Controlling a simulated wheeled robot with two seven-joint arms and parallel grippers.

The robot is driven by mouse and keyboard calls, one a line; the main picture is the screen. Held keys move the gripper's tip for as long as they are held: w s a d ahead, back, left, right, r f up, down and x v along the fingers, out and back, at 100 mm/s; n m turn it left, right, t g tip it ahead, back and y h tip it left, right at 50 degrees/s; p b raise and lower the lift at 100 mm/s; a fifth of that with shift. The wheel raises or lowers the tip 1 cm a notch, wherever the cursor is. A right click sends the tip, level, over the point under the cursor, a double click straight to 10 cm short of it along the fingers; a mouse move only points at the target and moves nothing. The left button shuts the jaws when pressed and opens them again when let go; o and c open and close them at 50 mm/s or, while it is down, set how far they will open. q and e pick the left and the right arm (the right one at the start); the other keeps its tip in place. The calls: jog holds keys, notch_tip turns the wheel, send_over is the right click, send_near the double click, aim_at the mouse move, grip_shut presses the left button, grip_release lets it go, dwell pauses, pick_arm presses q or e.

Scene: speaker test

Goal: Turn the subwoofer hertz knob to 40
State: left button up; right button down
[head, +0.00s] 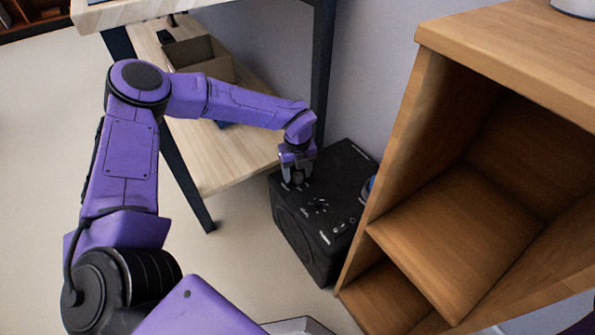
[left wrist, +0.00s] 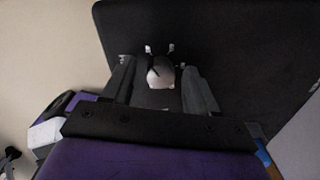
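The subwoofer (head: 312,245) is a black box on the floor, with small knobs and white markings on its top panel. My left gripper (head: 297,180) reaches down to the far-left part of that top. Narrow gaps seem to show between the knob and the fingers. The printed hertz values and the knob's setting are too small to read. My right gripper is not in view.
A wooden shelf unit (head: 400,150) stands close to the subwoofer's right side. A table with a lower wooden shelf (head: 235,165) and dark legs stands behind and left, holding an open cardboard box (head: 200,58). A wall is behind. Bare floor (head: 235,245) lies left of the subwoofer.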

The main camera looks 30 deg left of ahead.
aim_at(298, 175)
pick_arm(q)
notch_tip(298, 175, up, 10)
jog(key=p, duration=0.4)
jog(key=shift+r, duration=0.25)
